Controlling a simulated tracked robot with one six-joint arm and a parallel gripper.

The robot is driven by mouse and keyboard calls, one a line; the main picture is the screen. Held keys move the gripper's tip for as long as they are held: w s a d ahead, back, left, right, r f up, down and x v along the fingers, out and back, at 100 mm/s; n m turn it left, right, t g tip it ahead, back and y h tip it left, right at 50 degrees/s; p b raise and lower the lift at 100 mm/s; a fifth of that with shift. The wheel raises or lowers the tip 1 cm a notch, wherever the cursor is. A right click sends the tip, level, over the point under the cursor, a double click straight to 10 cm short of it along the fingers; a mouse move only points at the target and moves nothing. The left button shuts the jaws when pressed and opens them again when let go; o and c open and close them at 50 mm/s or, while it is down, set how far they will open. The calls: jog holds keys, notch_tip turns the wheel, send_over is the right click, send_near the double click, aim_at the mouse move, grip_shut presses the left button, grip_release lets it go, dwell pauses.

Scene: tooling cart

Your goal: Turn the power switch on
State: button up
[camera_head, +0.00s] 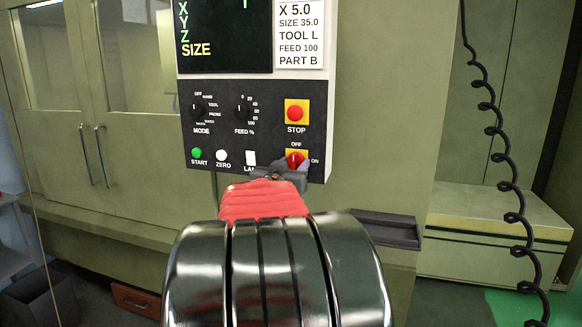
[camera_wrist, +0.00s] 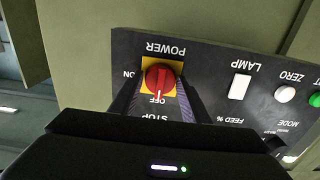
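The power switch (camera_head: 296,158) is a red rotary knob on a yellow plate, low on the right of the black control panel. In the wrist view, which is upside down, the knob (camera_wrist: 160,79) has its white pointer line at the OFF label; ON is printed to the side. My gripper (camera_head: 284,172) is just in front of the switch and covers part of its lower area in the head view. In the wrist view my gripper (camera_wrist: 159,90) is open, with one finger on each side of the knob. I cannot tell whether either finger touches it.
The red STOP button (camera_head: 295,113) is above the switch. The MODE dial (camera_head: 198,108), FEED dial (camera_head: 243,108), green START button (camera_head: 197,153), white ZERO button (camera_head: 222,156) and LAMP rocker (camera_wrist: 239,87) share the panel. A coiled black cable (camera_head: 510,186) hangs at right.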

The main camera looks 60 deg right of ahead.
jog(key=c, duration=0.6)
jog(key=shift+a, duration=0.35)
jog(key=shift+c, duration=0.2)
jog(key=shift+o, duration=0.2)
jog(key=shift+d, duration=0.3)
